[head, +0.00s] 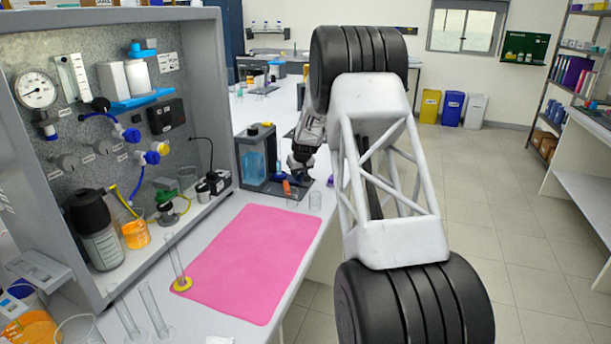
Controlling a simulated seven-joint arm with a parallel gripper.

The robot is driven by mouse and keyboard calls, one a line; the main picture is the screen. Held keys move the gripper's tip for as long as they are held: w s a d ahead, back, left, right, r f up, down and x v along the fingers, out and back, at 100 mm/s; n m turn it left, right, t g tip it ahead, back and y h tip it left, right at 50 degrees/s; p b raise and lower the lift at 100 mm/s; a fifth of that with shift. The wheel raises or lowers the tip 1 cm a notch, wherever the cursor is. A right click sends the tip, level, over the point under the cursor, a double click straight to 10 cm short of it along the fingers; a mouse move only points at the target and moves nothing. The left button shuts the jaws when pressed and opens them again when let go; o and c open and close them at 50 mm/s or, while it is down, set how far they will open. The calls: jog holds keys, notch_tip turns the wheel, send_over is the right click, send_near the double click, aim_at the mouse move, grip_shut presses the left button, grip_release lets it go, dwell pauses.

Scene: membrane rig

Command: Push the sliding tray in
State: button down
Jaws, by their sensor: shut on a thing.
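A small grey-framed unit with a blue see-through tank (252,165) stands on the bench behind the pink mat. A dark, flat tray (268,188) lies low at its right side and sticks out toward my gripper. My gripper (300,178) is small and dark in this view, low over the right end of the tray. It is shut at the tray's outer end; the fingertips and the exact contact are too small to make out. A small orange piece (286,187) and a blue piece lie just left of the gripper. My large arm link hides the area to the right.
A pink mat (245,262) covers the front bench. Clear beakers (315,200) stand just in front of the tray. A cylinder with a yellow base (181,284) stands at the mat's left edge. A grey panel with gauges and bottles rises at left. The mat's middle is clear.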

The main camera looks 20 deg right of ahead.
aim_at(282, 175)
jog(key=w+a, duration=0.5)
jog(key=shift+w+a, duration=0.1)
jog(key=c, duration=0.9)
grip_release()
jog(key=v, duration=0.7)
jog(key=shift+r, duration=0.35)
jog(key=shift+s, duration=0.25)
